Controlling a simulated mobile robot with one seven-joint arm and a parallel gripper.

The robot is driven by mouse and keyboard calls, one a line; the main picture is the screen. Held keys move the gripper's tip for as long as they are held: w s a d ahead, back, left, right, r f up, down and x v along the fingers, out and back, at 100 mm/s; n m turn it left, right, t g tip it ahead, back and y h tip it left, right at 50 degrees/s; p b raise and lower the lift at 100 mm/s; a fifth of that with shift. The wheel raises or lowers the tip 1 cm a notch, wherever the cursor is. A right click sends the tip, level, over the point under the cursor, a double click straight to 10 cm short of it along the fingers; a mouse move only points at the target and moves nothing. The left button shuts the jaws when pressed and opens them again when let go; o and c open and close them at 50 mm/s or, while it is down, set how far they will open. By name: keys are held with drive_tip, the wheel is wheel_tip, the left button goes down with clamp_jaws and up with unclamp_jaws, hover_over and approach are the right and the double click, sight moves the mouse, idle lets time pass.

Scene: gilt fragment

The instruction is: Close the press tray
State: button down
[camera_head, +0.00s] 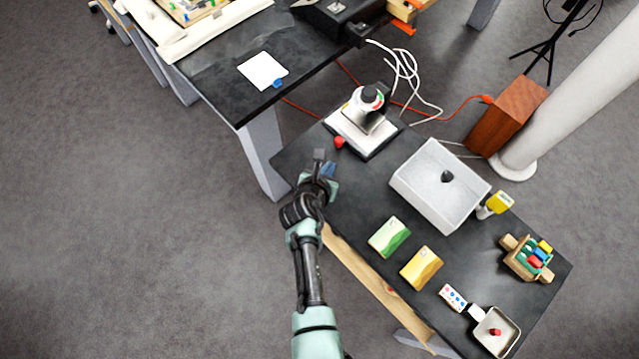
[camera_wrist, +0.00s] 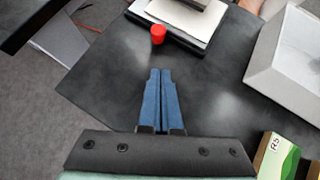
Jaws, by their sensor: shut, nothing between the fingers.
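A small press-like device (camera_head: 369,99) with a grey body and a dark, red-and-green-marked top stands at the table's far left end. Under it a white plate (camera_head: 350,133) sits on a black base (camera_head: 383,147). The plate also shows in the wrist view (camera_wrist: 188,18), above its black base (camera_wrist: 180,41). A red knob (camera_head: 339,142) is at the near left corner, also in the wrist view (camera_wrist: 158,34). I cannot tell which part is the tray. My gripper (camera_head: 328,168) is shut and empty, its blue fingers (camera_wrist: 160,72) pointing toward the knob, apart from it.
A grey box (camera_head: 420,190) with a black knob stands right of the device. Green (camera_head: 390,238) and yellow (camera_head: 422,268) blocks lie nearer. A wooden strip (camera_head: 375,290) juts along the near edge. The tabletop between gripper and device is clear.

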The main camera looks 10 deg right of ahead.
drive_tip(key=shift+v, duration=1.2)
drive_tip(key=v, duration=0.4)
drive_tip(key=shift+s+a+r+p, duration=0.2)
drive_tip(key=shift+a+p, duration=0.1)
drive_tip(key=shift+p, duration=0.1)
